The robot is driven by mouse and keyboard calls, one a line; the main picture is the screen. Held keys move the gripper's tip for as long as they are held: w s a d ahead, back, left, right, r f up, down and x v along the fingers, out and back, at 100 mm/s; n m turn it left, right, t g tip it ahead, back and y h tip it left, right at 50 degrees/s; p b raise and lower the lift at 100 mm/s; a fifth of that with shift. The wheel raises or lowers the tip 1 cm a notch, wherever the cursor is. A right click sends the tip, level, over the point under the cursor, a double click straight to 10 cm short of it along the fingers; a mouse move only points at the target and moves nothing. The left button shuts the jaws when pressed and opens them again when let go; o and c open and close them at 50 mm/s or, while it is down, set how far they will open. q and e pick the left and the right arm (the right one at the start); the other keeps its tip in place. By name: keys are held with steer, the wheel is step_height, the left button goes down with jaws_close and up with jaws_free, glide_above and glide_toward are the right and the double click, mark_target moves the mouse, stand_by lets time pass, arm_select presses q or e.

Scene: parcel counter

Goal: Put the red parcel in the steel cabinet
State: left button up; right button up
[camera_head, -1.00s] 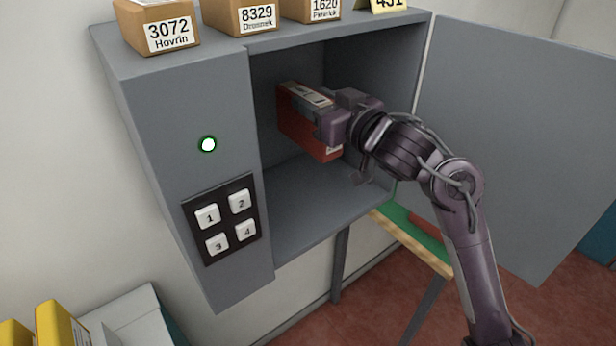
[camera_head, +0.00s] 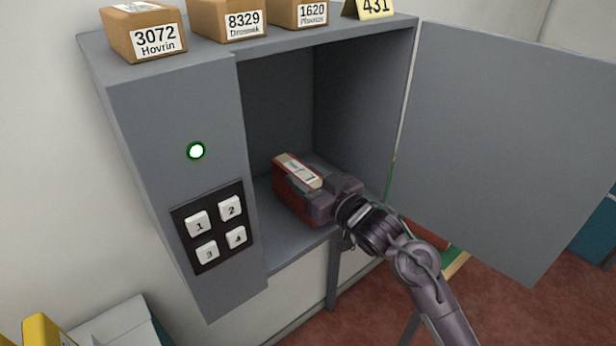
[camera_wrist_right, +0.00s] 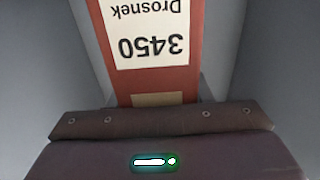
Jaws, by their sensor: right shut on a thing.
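The steel cabinet (camera_head: 222,95) is grey, with its door (camera_head: 505,140) swung open to the right. The red parcel (camera_head: 290,198) is inside the cabinet, low down, at or just above its floor; I cannot tell if it touches. My right gripper (camera_head: 325,203) is shut on the parcel from the front right. In the right wrist view the red parcel (camera_wrist_right: 185,82) shows a white label reading 3450 Drosnek, upside down, beyond the gripper body (camera_wrist_right: 160,125). My left gripper is not in view.
Brown boxes (camera_head: 145,32) and a yellow 431 sign (camera_head: 372,8) stand on top. A yellow thing (camera_head: 45,332) is at the lower left.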

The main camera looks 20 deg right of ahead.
steer(key=shift+r, duration=0.1)
steer(key=o, duration=1.2)
steer(key=shift+f, duration=0.2)
steer(key=shift+s+r, duration=0.1)
steer(key=shift+b+v, duration=1.25)
steer(key=shift+v, duration=4.7)
